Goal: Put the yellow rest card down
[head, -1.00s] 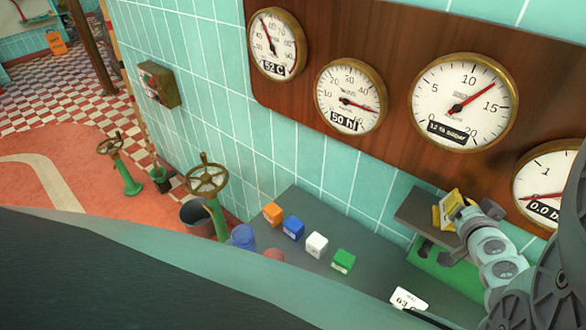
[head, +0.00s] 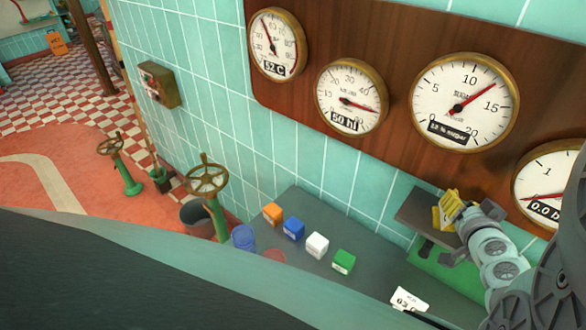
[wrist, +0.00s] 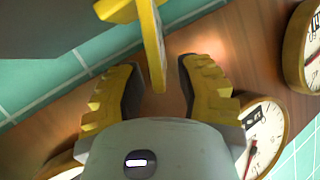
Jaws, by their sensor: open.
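The yellow rest card (wrist: 152,50) appears nearly edge-on at the top middle of the wrist view, with a flat yellow part (wrist: 115,10) joining it at upper left. In the head view the card (head: 439,217) is at the small dark shelf (head: 412,212), partly hidden by my gripper. My gripper (head: 456,203) has yellow ridged fingers. In the wrist view my gripper (wrist: 155,75) is open, with one finger on each side of the card's lower end and visible gaps between. Whether the card bears fully on the shelf cannot be told.
Orange (head: 272,214), blue (head: 293,229), white (head: 317,245) and green (head: 343,262) blocks stand on the grey bench (head: 375,265). A white card (head: 409,300) lies near its front. Gauges on a wooden board (head: 400,40) are close to my arm.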

